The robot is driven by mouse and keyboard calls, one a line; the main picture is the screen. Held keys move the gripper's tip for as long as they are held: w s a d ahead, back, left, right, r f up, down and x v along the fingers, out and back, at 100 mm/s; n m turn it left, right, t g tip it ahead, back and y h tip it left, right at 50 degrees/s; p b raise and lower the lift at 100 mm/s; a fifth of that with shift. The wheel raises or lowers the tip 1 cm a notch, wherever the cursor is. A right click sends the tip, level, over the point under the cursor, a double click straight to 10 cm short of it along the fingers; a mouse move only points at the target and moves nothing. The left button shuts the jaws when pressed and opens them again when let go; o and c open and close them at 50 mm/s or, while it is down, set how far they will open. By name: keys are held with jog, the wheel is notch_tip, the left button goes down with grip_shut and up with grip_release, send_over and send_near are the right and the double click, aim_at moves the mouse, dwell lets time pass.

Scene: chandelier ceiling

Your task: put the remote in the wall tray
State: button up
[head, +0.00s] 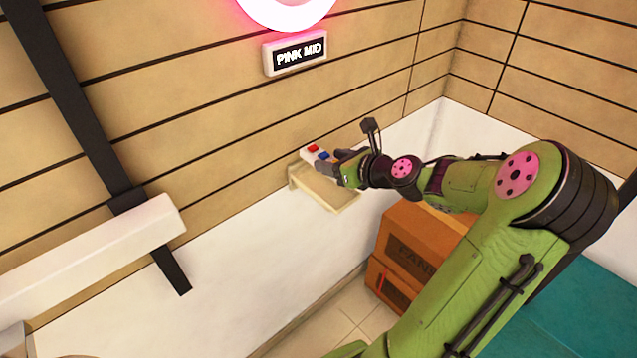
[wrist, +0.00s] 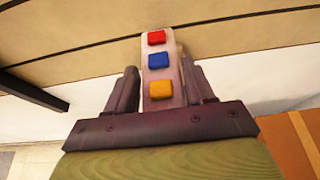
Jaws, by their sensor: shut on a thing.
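The remote (head: 312,152) is white with coloured buttons. In the wrist view the remote (wrist: 157,48) shows red, blue and yellow buttons and points away from me, toward the wall. My gripper (head: 340,163) is shut on it, with a finger on each side in the wrist view (wrist: 158,92). The wall tray (head: 325,190) is a pale cream shelf on the wall. In the head view the remote and my gripper appear over the tray's back part. I cannot tell whether the remote touches the tray. The tray does not show clearly in the wrist view.
Cardboard boxes (head: 412,240) stand below and right of the tray. A white ledge (head: 95,250) and a dark slanted strip (head: 70,95) are at left.

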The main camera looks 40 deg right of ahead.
aim_at(332, 192)
notch_tip(332, 192, down, 6)
jog(key=shift+f+b, duration=0.15)
jog(key=shift+b, duration=1.1)
